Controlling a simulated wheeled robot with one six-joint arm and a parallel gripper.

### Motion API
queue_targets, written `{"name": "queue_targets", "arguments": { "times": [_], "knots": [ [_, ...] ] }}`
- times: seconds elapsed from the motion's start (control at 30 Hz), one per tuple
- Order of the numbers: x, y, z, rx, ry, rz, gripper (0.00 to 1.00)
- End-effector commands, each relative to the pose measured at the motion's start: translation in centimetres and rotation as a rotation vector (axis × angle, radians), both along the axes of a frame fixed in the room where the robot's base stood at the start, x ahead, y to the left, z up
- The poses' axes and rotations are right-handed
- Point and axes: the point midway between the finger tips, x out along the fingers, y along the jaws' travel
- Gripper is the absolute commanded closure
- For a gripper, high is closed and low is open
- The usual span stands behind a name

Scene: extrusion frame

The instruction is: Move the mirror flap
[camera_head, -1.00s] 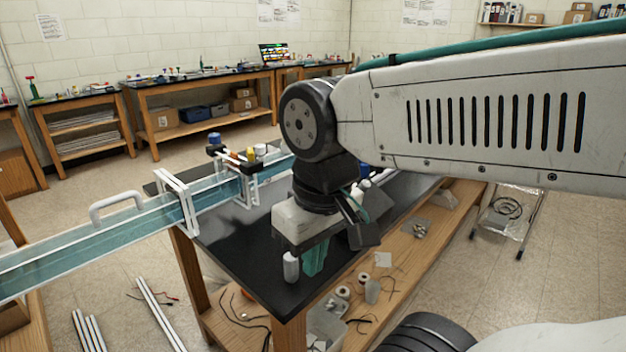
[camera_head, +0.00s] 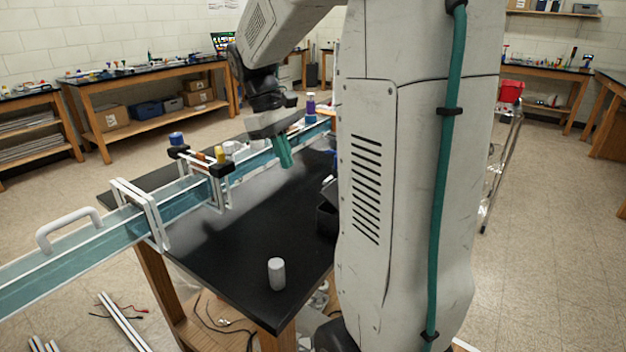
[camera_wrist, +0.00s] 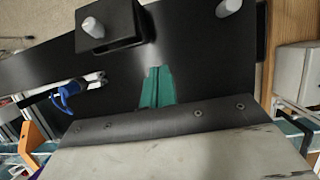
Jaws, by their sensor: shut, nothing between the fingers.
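My gripper (camera_head: 284,152) has teal fingers, shut and empty, pointing down above the far part of the black table. In the wrist view its fingers (camera_wrist: 157,87) are together over bare black tabletop. A long frame with teal panes and white edges (camera_head: 185,198) runs from the lower left to the table's far side, to the left of my gripper. White upright brackets (camera_head: 140,212) stand around it, and a white handle (camera_head: 68,228) sits on its left part. I cannot tell which part is the mirror flap.
A white cylinder (camera_head: 276,273) stands near the front of the black table (camera_head: 235,268). A black open box (camera_head: 327,218) lies partly behind my arm. A blue part (camera_wrist: 68,92) shows left of the fingers in the wrist view. The tabletop's middle is clear.

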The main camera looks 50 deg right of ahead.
Motion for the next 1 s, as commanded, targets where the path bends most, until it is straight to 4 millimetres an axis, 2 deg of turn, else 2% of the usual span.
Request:
{"name": "queue_targets", "arguments": {
  "times": [0.03,0.1,0.2,0.3,0.47,0.57,0.9,0.93,1.0],
  "knots": [
    [0.7,-2.1,-0.9,0.011,0.032,-0.005,1.0],
    [1.3,-4.3,-1.7,0.022,0.065,-0.001,1.0],
    [1.8,-6.5,-2.6,0.035,0.097,0.003,1.0],
    [1.9,-7.8,-3.2,0.043,0.115,0.007,1.0],
    [1.5,-8.2,-4.4,0.047,0.123,0.008,1.0],
    [0.7,-8.2,-5.9,0.048,0.123,0.008,1.0],
    [-2.2,-8.4,-12.4,0.047,0.122,0.007,1.0],
    [-2.4,-8.4,-12.5,0.046,0.12,0.008,1.0],
    [-2.9,-8.5,-10.9,0.042,0.116,0.008,1.0]
  ]
}}
